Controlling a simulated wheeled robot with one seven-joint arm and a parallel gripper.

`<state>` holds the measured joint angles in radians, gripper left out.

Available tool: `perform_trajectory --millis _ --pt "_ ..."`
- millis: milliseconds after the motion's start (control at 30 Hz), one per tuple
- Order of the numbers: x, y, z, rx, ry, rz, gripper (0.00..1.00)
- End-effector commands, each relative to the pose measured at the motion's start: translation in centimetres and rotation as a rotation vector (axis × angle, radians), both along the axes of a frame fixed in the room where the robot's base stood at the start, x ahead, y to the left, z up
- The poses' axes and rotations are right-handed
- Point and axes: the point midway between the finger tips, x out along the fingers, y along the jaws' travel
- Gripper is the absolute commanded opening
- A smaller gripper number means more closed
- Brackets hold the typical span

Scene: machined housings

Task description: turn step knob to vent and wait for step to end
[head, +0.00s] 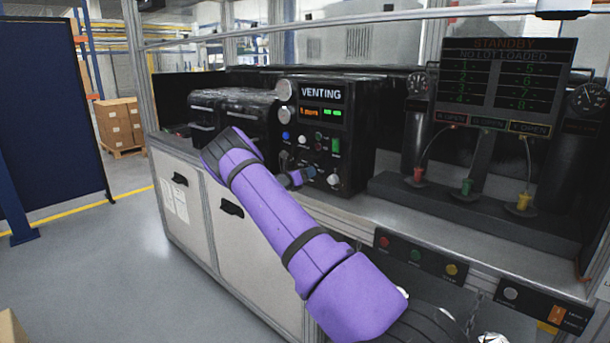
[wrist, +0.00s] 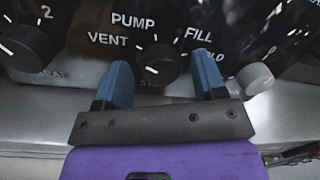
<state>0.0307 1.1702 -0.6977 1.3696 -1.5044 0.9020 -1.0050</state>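The step knob (wrist: 158,62) is a black round knob on a dark panel in the wrist view, with VENT, PUMP and FILL printed around it. A pale mark shows on its lower left side; I cannot tell for sure which label it points to. My gripper (wrist: 161,76) is open, one blue finger on each side of the knob, with nothing visibly clamped. In the head view my gripper (head: 306,175) is at the low front of the black control box (head: 365,125), and I cannot make out the step knob there. The box's display (head: 321,94) reads VENTING.
A pale knob (wrist: 257,78) stands right of my gripper, and another dark knob (wrist: 28,45) lies to the left. A status screen (head: 507,85) reads STANDBY, NO LOT LOADED. Coloured buttons (head: 416,255) line the bench edge.

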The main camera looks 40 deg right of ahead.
Motion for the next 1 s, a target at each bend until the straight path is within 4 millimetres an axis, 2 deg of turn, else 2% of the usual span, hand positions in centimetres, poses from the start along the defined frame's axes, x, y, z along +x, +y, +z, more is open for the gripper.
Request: perform_trajectory --millis 200,333,800,1000 --pt "0.0 0.0 0.0 0.000 -0.001 0.000 0.64" --pt "0.1 0.9 -0.1 0.001 -0.001 0.002 0.64" --pt "-0.2 8.9 -0.5 0.001 0.000 0.002 0.64" --pt "-0.2 10.6 -0.6 -0.001 0.000 0.000 0.64"
